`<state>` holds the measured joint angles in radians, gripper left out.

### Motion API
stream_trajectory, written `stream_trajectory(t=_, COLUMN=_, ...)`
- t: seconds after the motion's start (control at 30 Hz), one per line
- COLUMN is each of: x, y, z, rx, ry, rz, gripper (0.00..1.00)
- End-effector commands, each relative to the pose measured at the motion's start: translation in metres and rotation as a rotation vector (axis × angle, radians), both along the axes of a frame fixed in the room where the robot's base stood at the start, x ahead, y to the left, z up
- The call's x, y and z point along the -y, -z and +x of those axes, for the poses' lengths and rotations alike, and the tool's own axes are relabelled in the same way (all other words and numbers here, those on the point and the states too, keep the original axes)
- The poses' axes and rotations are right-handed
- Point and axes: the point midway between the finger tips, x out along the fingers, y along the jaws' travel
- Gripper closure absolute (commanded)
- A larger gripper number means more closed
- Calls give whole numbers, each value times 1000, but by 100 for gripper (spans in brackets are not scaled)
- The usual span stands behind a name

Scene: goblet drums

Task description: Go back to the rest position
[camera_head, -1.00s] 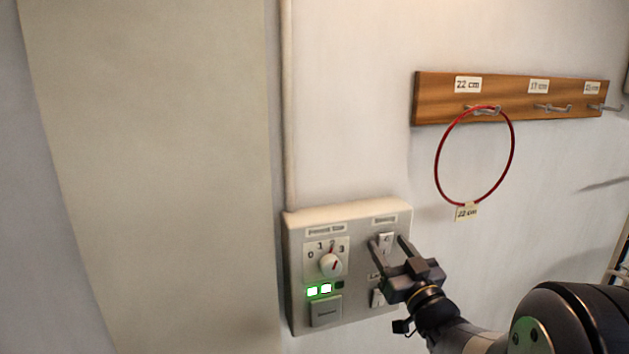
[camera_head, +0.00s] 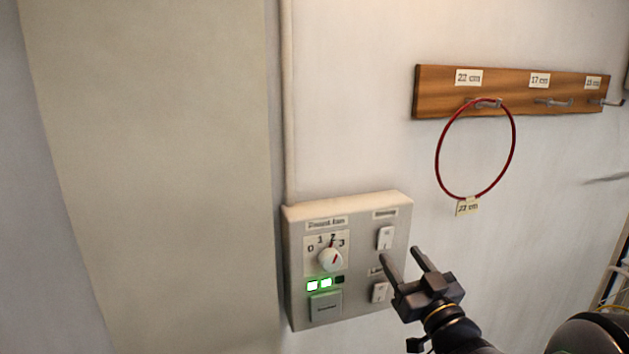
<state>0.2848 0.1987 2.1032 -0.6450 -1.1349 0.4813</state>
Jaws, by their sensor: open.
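My gripper (camera_head: 402,253) is open and empty, its two dark fingers pointing up and to the left. It is in front of the lower right edge of a grey wall control panel (camera_head: 362,210). The panel carries a round white dial (camera_head: 330,259) with numbers around it, its red pointer near the 2. Below the dial are two lit green lights (camera_head: 319,284) and a dark one, then a square button (camera_head: 325,306). On the right side are an upper rocker switch (camera_head: 385,237) and a lower switch (camera_head: 379,292).
A wooden rack (camera_head: 433,92) with metal hooks and size labels hangs on the wall at the upper right. A red ring (camera_head: 437,157) with a 22 cm tag (camera_head: 467,207) hangs from its left hook. The wall between panel and ring is clear.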

Motion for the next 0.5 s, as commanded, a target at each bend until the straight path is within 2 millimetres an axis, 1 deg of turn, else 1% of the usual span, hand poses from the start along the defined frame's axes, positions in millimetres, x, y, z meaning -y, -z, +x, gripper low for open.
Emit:
stream_trajectory(t=0.03, x=-5, y=-4, z=10, rx=-1, ry=-4, rz=1, gripper=47)
stream_trajectory(t=0.23, x=-17, y=-15, z=47, rx=-1, ry=-3, rz=1, gripper=47)
stream_trajectory(t=0.3, x=-15, y=-19, z=46, rx=-18, ry=1, rz=-5, gripper=47)
stream_trajectory(t=0.5, x=-15, y=-19, z=46, rx=-65, ry=2, rz=-20, gripper=47)
